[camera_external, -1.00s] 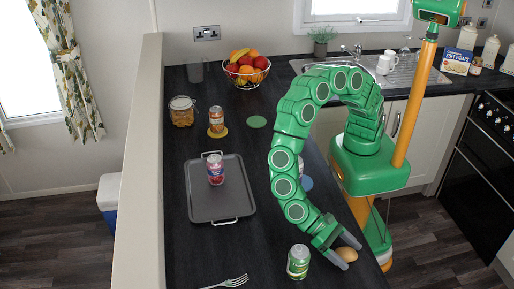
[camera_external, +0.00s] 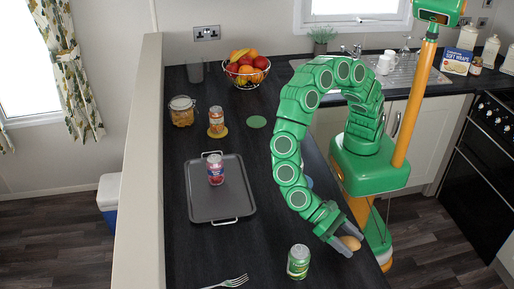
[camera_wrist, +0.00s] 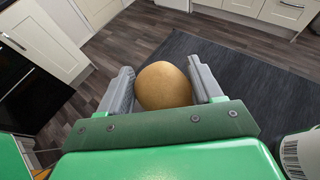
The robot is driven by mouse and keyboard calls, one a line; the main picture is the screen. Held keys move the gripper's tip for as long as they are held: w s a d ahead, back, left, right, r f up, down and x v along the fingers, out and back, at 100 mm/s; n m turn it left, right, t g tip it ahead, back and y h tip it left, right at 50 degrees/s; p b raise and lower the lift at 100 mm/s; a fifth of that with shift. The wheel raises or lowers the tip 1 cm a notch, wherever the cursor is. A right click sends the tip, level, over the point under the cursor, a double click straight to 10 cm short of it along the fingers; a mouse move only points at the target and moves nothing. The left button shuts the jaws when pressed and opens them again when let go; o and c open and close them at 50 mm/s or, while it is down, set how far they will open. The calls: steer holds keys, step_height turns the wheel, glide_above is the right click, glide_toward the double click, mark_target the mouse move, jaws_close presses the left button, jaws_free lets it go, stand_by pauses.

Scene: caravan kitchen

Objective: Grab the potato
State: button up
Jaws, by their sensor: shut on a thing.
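The potato (camera_external: 351,243) is brown and rounded. My gripper (camera_external: 347,244) is shut on it, near the front right edge of the dark worktop. In the wrist view the potato (camera_wrist: 163,86) sits between the two grey fingers of my gripper (camera_wrist: 164,88), one on each side. The external view suggests it is held a little above the worktop, but the gap beneath is hard to judge.
A green can (camera_external: 298,262) stands left of my gripper, and a fork (camera_external: 232,281) lies further left. A grey tray (camera_external: 203,205) carries a red can (camera_external: 215,169). A fruit bowl (camera_external: 247,73) stands at the back. The worktop between tray and green can is clear.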

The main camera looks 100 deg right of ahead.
steer(key=s+d+r, duration=0.7)
steer(key=d+r, duration=0.1)
steer(key=d, duration=0.3)
steer(key=shift+r, duration=0.4)
